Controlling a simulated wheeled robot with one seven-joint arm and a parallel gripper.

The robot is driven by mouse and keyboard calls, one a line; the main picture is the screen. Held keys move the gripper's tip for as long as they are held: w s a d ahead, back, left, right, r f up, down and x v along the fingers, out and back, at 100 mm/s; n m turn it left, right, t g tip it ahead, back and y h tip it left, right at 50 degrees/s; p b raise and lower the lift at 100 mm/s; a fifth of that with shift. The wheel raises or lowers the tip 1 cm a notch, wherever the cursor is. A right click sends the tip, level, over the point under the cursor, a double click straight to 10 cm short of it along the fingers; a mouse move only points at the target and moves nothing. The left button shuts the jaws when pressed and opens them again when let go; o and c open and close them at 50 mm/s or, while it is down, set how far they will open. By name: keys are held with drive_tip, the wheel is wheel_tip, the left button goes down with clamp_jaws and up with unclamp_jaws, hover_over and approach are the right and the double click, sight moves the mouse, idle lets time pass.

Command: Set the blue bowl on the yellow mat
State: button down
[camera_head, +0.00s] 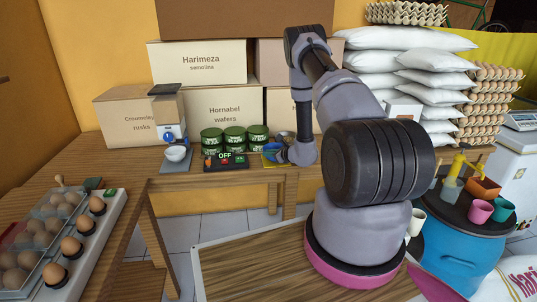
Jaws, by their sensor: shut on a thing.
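The blue bowl (271,149) is small in the head view, at the far side of the wooden counter just right of the stacked green tins. My gripper (280,153) is at its right side, shut on it; the wrist hides part of the bowl. The yellow mat (267,163) shows below and around the bowl, partly hidden by the bowl and my gripper. I cannot tell whether the bowl touches the mat or hangs just above it.
A white bowl (175,153) sits by a blue-fronted dispenser (172,133) further left. Cardboard boxes (222,107) line the back. Egg trays (60,232) are at the near left.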

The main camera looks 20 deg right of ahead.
drive_tip(key=c, duration=1.4)
unclamp_jaws()
drive_tip(key=shift+f, duration=0.1)
drive_tip(key=o, duration=0.4)
drive_tip(key=shift+o, duration=0.2)
